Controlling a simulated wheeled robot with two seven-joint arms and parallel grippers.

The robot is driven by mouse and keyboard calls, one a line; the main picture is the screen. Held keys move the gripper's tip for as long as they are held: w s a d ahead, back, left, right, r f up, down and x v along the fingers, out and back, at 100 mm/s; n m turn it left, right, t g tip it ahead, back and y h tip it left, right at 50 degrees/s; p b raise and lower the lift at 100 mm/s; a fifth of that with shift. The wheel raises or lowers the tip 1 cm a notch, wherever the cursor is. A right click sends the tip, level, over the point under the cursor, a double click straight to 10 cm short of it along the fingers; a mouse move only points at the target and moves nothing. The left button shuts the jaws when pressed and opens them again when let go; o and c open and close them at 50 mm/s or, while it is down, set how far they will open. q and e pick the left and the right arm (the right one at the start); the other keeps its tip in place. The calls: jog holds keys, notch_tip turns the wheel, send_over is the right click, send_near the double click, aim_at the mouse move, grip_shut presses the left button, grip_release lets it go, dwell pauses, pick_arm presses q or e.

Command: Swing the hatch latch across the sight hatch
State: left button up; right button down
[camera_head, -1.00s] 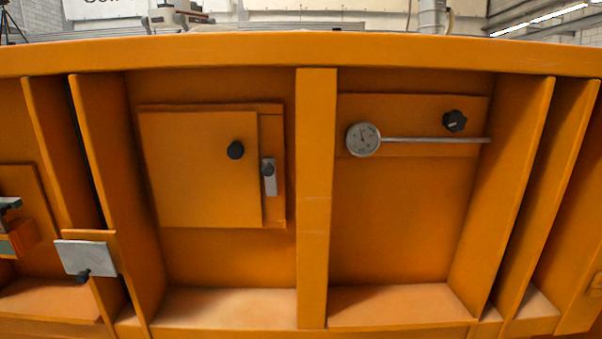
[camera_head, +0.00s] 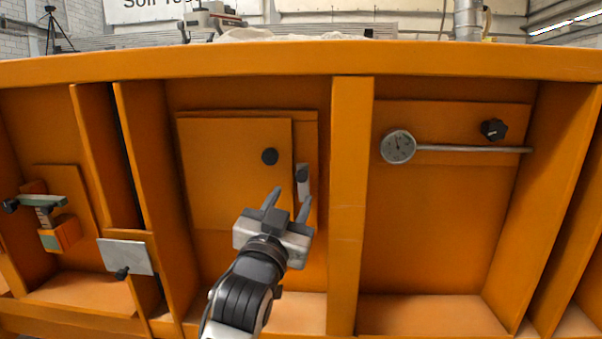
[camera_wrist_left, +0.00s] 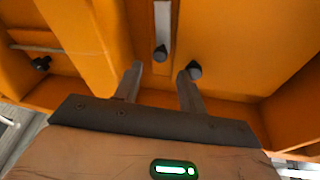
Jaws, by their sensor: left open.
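The sight hatch (camera_head: 235,165) is a square orange door with a black knob (camera_head: 269,156) near its upper right. My left gripper (camera_head: 288,201) is open and empty, just below and in front of the latch. In the left wrist view, the latch (camera_wrist_left: 162,20) and its knob appear between the two fingertips, apart from them. The hatch knob (camera_wrist_left: 194,70) appears by the right fingertip. My right gripper is out of view.
A dial gauge (camera_head: 398,147) with a long rod and a black star knob (camera_head: 494,129) sits in the bay to the right. A vertical orange rib (camera_head: 350,220) stands between the bays. A grey plate (camera_head: 125,256) and a clamp-like fitting (camera_head: 42,201) are at left.

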aim_at(301, 179)
pick_arm(q)
jog(key=p+x, duration=0.1)
jog(key=x, duration=0.6)
jog(key=shift+w+d+r, duration=0.1)
jog(key=shift+w+r, duration=0.05)
jog(key=shift+w, duration=0.15)
jog(key=shift+c, duration=0.3)
grip_shut()
